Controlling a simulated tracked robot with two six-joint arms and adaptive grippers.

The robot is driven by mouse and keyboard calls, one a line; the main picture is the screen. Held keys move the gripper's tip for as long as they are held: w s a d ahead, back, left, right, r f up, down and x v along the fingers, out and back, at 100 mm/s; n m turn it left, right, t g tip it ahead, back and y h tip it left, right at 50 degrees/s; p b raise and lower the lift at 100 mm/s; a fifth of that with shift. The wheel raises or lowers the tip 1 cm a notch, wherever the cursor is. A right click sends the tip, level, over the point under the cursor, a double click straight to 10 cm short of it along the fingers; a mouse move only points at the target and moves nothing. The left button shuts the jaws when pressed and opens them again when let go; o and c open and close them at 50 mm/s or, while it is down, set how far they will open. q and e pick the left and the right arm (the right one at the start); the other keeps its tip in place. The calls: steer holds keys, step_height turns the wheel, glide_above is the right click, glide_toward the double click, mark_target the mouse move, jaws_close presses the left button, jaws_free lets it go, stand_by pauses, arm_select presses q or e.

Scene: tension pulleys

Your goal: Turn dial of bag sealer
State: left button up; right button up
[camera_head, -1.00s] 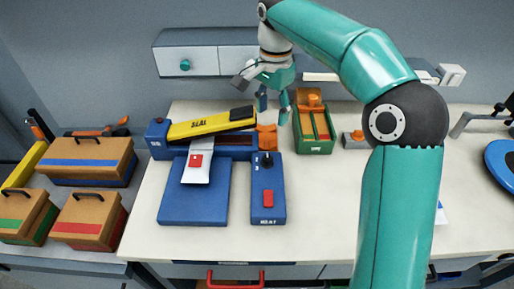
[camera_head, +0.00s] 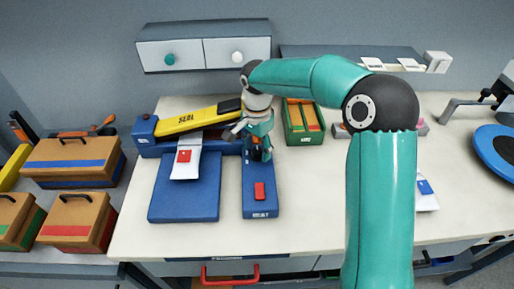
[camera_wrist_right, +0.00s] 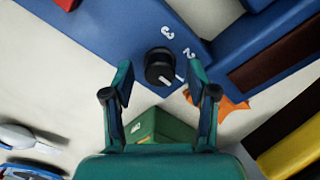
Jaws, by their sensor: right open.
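The bag sealer has a yellow arm marked SEAL (camera_head: 198,117), a blue plate (camera_head: 185,200) and a blue control box (camera_head: 260,207) with a red switch (camera_head: 259,191). My right gripper (camera_head: 258,154) is open above the control box, pointing down. In the wrist view its fingertips (camera_wrist_right: 160,74) appear on either side of the dial; contact cannot be told. My left gripper is out of view.
A white bag with a red label (camera_head: 185,157) lies under the yellow arm. A green bin (camera_head: 300,137) stands right of the sealer. Lidded boxes (camera_head: 70,165) are at left, drawers (camera_head: 204,52) behind. The front table (camera_head: 305,215) is clear.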

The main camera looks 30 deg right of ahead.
steer(key=shift+f, duration=0.15)
steer(key=shift+c, duration=0.2)
jaws_close()
